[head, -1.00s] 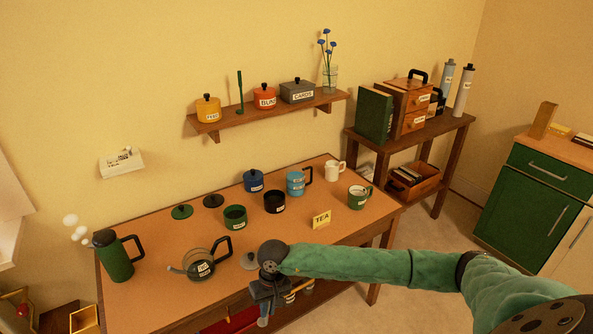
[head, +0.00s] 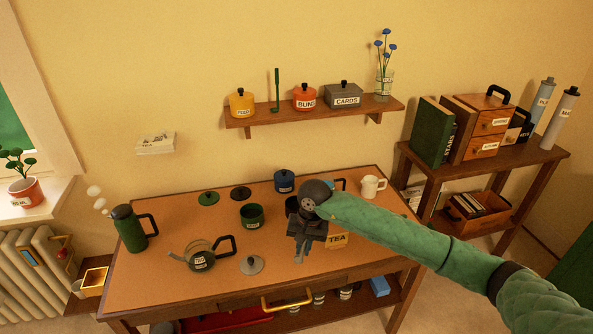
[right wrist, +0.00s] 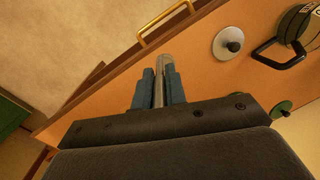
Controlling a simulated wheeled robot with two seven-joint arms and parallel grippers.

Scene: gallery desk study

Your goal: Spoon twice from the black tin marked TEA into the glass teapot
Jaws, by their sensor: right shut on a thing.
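My right gripper (head: 299,254) hangs above the front part of the desk, in front of the black tin, fingers pointing down. In the right wrist view its blue fingers (right wrist: 159,90) are shut on a thin silver-grey thing, likely the spoon (right wrist: 159,80); its bowl is not clear. The black tin (head: 291,203) is open and mostly hidden behind my gripper; its label cannot be read here. The glass teapot (head: 201,258) stands to the left with its lid off, and shows in part in the right wrist view (right wrist: 292,32). My left gripper is not in view.
The grey lid (head: 251,265) lies between the teapot and my gripper. An open green tin (head: 251,215) and two loose lids, green (head: 208,198) and black (head: 240,193), are behind. A dark green flask (head: 130,230) stands far left.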

